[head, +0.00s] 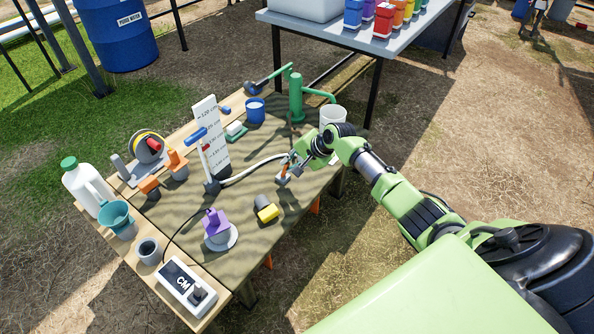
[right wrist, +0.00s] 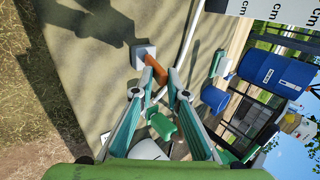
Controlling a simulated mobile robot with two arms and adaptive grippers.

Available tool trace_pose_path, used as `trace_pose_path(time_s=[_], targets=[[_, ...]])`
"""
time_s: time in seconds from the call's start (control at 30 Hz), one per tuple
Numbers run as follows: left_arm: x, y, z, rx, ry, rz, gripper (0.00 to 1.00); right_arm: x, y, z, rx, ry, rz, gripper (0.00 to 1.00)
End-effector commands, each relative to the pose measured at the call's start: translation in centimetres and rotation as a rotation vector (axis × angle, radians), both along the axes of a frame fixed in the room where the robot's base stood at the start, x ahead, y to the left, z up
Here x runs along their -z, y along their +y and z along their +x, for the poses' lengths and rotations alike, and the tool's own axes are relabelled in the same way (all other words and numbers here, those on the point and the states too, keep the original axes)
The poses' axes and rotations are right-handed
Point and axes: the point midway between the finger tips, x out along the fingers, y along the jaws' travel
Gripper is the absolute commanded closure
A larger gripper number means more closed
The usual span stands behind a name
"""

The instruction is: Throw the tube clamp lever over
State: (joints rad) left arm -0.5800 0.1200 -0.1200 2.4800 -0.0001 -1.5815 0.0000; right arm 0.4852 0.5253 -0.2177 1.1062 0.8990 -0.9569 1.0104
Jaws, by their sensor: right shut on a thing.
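The tube clamp is a small pale block with an orange lever, near the table's right edge. In the head view the lever (head: 283,172) is partly hidden by my right gripper (head: 289,163). In the right wrist view the pale block (right wrist: 141,56) lies just beyond the fingertips, and the orange lever (right wrist: 155,73) rises between my right gripper's fingers (right wrist: 164,78), which are shut on it. A white tube (head: 254,168) curves over the table to the clamp. My left gripper is not in view.
A green hand pump (head: 296,98) and a white cup (head: 333,115) stand behind my right gripper. A white level board (head: 209,128), a yellow-black item (head: 266,209) and a purple-topped item (head: 216,228) stand to its left. The cloth between them is partly clear.

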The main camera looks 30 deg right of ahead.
Motion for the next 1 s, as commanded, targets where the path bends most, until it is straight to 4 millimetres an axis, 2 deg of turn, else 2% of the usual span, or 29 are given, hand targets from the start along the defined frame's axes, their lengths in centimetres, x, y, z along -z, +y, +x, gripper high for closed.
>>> trace_pose_path(time_s=[0.27,0.5,0.87,0.9,0.93,1.0], targets=[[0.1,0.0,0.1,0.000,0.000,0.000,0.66,-0.5,0.4,0.5,-0.001,-0.004,0.005,1.00],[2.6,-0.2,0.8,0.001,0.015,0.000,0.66,-1.0,1.0,1.8,-0.003,0.054,-0.021,0.98],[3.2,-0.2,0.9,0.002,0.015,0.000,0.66,-0.9,1.3,2.5,-0.003,0.100,-0.039,0.98],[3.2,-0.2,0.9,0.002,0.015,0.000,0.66,-0.9,1.3,2.5,-0.003,0.099,-0.039,0.79],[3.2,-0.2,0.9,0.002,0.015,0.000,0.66,-0.9,1.3,2.5,-0.003,0.099,-0.039,0.72],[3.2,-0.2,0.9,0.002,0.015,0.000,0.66,-0.9,1.3,2.5,-0.003,0.100,-0.039,0.72]])
